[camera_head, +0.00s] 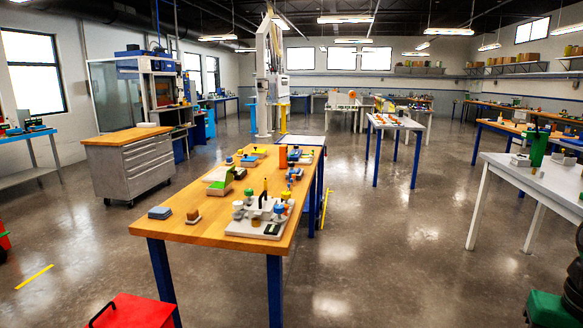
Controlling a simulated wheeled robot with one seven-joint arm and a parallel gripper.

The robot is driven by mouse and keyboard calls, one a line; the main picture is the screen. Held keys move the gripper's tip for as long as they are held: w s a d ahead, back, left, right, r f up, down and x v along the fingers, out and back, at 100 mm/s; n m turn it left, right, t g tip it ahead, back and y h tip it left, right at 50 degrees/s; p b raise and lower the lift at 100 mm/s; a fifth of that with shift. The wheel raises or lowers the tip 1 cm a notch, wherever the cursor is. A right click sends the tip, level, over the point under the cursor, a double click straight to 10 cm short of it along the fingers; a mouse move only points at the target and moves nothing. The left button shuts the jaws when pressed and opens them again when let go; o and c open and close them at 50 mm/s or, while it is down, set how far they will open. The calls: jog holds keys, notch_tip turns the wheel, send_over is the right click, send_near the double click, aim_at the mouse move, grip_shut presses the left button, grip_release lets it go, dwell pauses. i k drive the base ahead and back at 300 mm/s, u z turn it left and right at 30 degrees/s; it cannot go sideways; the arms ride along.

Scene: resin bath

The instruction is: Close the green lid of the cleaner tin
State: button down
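A low, pale box (213,178) with a green flap (222,186) stands on the left side of the wooden-topped table. It may be the cleaner tin with its green lid; at this size I cannot tell for certain, and the flap looks tilted rather than flat. A small white jar with a green top (249,194) stands nearer, at the back of a light grey board. My gripper is not in view.
The wooden-topped table (200,232) has blue legs. Its grey board (240,228) holds several small jars. A blue block (160,212) and brown block (193,215) lie near the front. A red box (132,312) stands before it. Floor (400,250) is clear to the right.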

aim_at(231, 172)
jog(key=z, duration=0.15)
jog(key=i, duration=1.15)
jog(key=u, duration=0.65)
jog(key=i, duration=0.5)
jog(key=u, duration=0.3)
